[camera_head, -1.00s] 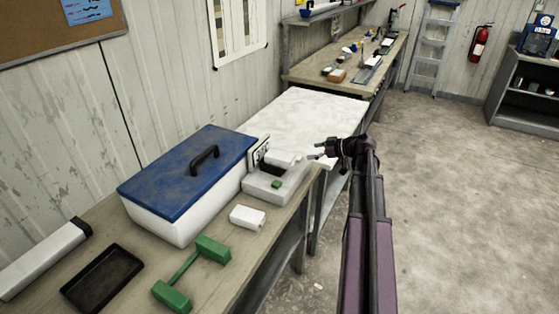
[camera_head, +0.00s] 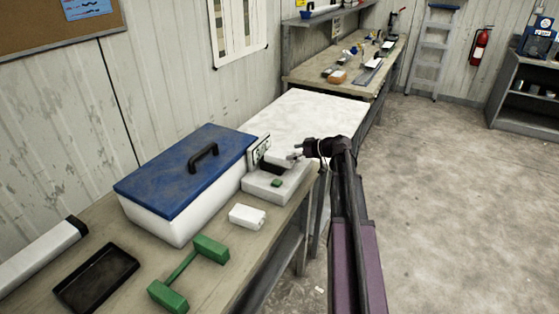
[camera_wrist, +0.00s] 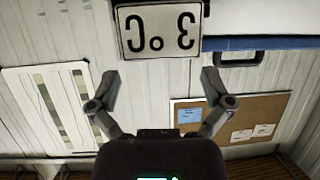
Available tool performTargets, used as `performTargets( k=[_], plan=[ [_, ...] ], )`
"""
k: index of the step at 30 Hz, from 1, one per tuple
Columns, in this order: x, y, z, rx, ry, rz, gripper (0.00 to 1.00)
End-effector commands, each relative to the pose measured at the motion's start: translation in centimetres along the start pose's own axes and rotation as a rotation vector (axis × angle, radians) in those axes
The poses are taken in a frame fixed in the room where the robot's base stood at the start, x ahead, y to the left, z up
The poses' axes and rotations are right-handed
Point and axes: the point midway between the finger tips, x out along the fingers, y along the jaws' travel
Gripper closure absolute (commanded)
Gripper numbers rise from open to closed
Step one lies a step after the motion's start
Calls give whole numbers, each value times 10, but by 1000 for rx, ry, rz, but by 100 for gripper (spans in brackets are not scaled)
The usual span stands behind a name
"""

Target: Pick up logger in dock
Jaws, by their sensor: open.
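The dock (camera_head: 262,190) is a pale grey block with a small green mark, near the bench's right edge in the head view. A second white block (camera_head: 247,216) lies on the bench in front of the dock.
A white cooler with blue lid (camera_head: 185,170) stands left of the dock. A 3°C display (camera_head: 258,151) stands behind the dock and shows upside down in the wrist view (camera_wrist: 158,30). A green dumbbell-shaped object (camera_head: 188,274) and black tray (camera_head: 97,277) lie nearer.

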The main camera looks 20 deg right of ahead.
Motion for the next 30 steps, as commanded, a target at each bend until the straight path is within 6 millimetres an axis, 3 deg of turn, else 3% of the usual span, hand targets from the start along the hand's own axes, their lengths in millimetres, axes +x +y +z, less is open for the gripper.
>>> performTargets(
  k=[10, 22, 30],
  plan=[
    [3, 0, 0, 0, 0, -1, 0],
    [45, -2, 1, 0, 0, 0, 0],
    [51, -2, -1, 0, 0, 3, 0]
  ],
)
